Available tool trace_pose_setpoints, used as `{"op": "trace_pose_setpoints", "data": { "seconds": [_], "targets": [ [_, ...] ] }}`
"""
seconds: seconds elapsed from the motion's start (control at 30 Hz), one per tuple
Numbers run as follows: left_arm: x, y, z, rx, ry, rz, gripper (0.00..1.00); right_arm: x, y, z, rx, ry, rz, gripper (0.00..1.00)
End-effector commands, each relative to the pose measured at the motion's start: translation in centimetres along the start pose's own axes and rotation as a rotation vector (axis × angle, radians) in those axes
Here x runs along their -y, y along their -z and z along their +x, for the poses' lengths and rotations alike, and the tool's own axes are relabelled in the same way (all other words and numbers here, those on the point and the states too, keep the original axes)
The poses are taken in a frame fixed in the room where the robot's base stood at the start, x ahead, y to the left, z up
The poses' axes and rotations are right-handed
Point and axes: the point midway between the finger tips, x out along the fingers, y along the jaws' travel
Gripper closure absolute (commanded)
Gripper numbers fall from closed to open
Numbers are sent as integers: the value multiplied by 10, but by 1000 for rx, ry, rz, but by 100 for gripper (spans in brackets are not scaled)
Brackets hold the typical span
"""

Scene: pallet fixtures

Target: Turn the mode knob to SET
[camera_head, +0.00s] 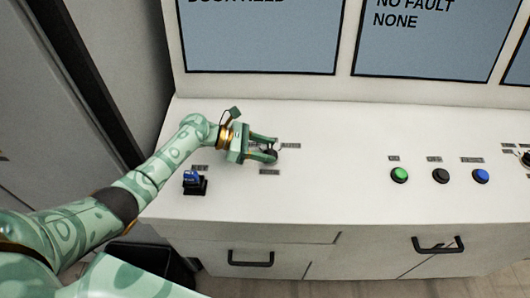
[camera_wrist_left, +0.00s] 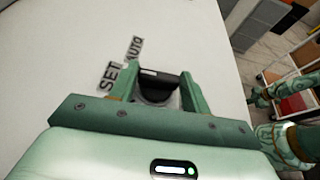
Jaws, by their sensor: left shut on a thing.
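The mode knob (camera_wrist_left: 158,88) is a dark round knob with a raised grip bar, on the white console top. In the wrist view a small white mark shows on its far side, toward the SET (camera_wrist_left: 109,76) and AUTO (camera_wrist_left: 135,47) labels; I cannot tell exactly which one it points at. My left gripper (camera_head: 268,150) is shut on the knob, one finger on each side of it. In the head view the knob (camera_head: 271,154) is mostly hidden by the fingers. Part of my right arm (camera_wrist_left: 290,145) shows at the right of the wrist view; its jaws are unclear.
A blue switch on a black base (camera_head: 194,183) stands left of the knob, near my left forearm. Green (camera_head: 400,174), black (camera_head: 440,175) and blue (camera_head: 480,176) buttons stand to the right. Screens (camera_head: 260,35) rise behind. The console top between knob and buttons is clear.

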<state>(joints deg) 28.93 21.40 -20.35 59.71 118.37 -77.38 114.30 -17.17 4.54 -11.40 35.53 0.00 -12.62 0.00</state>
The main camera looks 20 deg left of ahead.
Motion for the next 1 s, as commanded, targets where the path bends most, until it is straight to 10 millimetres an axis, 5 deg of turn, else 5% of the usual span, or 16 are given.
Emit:
{"op": "trace_pose_setpoints", "data": {
  "seconds": [0.57,0.6,0.67,1.0],
  "targets": [
    [0,2,0,-5,34,13,76,2,0,4,0,2,0,100],
    [0,2,0,-5,34,13,44,2,0,4,0,2,0,100],
    [0,2,0,-4,34,13,31,2,0,4,0,2,0,100],
    [-1,1,-4,-3,32,14,31,0,-1,4,0,1,-2,100]
  ]
}}
